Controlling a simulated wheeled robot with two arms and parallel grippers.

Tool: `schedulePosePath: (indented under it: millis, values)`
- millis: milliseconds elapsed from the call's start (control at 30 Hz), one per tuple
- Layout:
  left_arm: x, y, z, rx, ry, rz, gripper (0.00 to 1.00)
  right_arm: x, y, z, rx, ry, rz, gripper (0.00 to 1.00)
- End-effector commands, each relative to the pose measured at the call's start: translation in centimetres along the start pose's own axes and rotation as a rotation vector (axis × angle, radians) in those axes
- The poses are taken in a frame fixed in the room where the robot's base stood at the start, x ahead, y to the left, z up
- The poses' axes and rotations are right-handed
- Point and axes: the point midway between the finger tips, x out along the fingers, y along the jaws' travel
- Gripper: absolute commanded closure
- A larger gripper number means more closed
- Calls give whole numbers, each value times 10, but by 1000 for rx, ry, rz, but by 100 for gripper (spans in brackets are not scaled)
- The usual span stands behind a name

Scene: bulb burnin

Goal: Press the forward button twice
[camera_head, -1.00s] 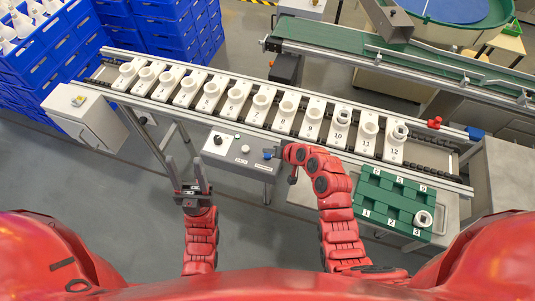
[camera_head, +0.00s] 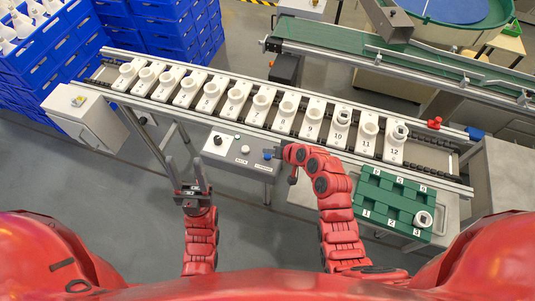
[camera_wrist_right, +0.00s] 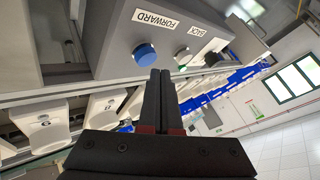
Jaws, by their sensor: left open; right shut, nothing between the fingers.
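The grey control box (camera_head: 228,160) stands at the front of the conveyor, with a black knob, a pale button and the blue button (camera_head: 267,156) along its top. In the right wrist view the blue button (camera_wrist_right: 145,54) is beside the FORWARD label (camera_wrist_right: 155,20). My right gripper (camera_wrist_right: 160,72) is shut and empty, its fingertips close to the blue button; I cannot tell whether they touch. In the head view this gripper (camera_head: 279,152) is largely hidden by its own wrist. My left gripper (camera_head: 186,172) is open and empty, left of the control box.
The conveyor (camera_head: 150,104) behind the box carries a row of numbered white holders, several with sockets. A green tray (camera_head: 378,206) lies right of my right arm. A grey cabinet (camera_head: 88,118) stands at the left. Floor is clear around my left gripper.

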Motion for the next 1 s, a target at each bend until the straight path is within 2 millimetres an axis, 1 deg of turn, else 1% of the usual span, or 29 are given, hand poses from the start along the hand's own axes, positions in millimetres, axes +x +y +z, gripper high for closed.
schedulePosePath:
  millis: [500,800,1000]
  values:
    - [0,0,0,0,0,0,50,0,0,0,0,0,0,100]
    - [-11,0,2,0,0,0,50,6,4,5,0,-1,0,100]
    - [-10,0,2,0,0,0,50,6,4,4,0,-1,0,100]
